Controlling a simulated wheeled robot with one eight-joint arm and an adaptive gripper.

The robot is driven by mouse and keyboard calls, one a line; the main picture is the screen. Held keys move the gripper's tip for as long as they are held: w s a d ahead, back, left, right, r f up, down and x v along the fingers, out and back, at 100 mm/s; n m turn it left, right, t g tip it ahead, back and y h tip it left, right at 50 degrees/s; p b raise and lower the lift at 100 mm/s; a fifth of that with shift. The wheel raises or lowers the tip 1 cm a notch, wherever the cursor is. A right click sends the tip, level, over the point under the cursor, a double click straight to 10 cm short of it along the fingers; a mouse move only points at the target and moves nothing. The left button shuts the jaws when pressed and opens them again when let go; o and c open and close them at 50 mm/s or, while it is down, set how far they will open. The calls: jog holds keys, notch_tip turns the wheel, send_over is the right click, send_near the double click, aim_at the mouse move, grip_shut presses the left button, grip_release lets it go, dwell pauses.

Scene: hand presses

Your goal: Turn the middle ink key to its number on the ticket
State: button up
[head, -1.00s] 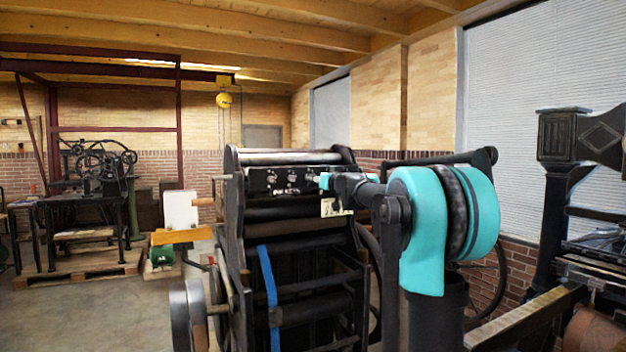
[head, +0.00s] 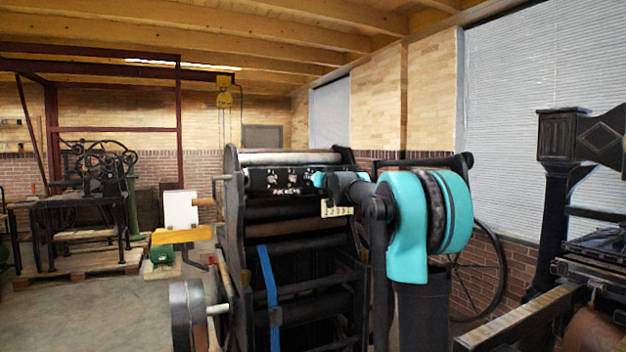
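The ink keys sit on a dark panel (head: 262,183) across the upper front of the black press (head: 300,214). The middle ink key (head: 293,178) is a small pale knob on that panel, too small here to read its setting. A pale ticket (head: 337,210) hangs just below the panel's right part; its figures are too small to read surely. My gripper (head: 317,180) is at the panel, just right of the middle key. Its fingers are small and partly hidden by my arm, so I cannot tell whether they touch or grip a key.
A blue strap (head: 268,298) hangs down the press front. A wooden-topped stand (head: 181,236) with a white board (head: 181,209) is at left. Another press (head: 570,180) stands at far right. Open floor lies at left.

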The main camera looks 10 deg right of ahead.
grip_shut()
jog(key=m, duration=2.3)
jog(key=shift+d+f+g+y, duration=0.1)
jog(key=shift+d+g+y, duration=0.05)
jog(key=shift+g+y, duration=0.25)
jog(key=shift+m, duration=0.3)
jog(key=o, duration=0.8)
grip_release()
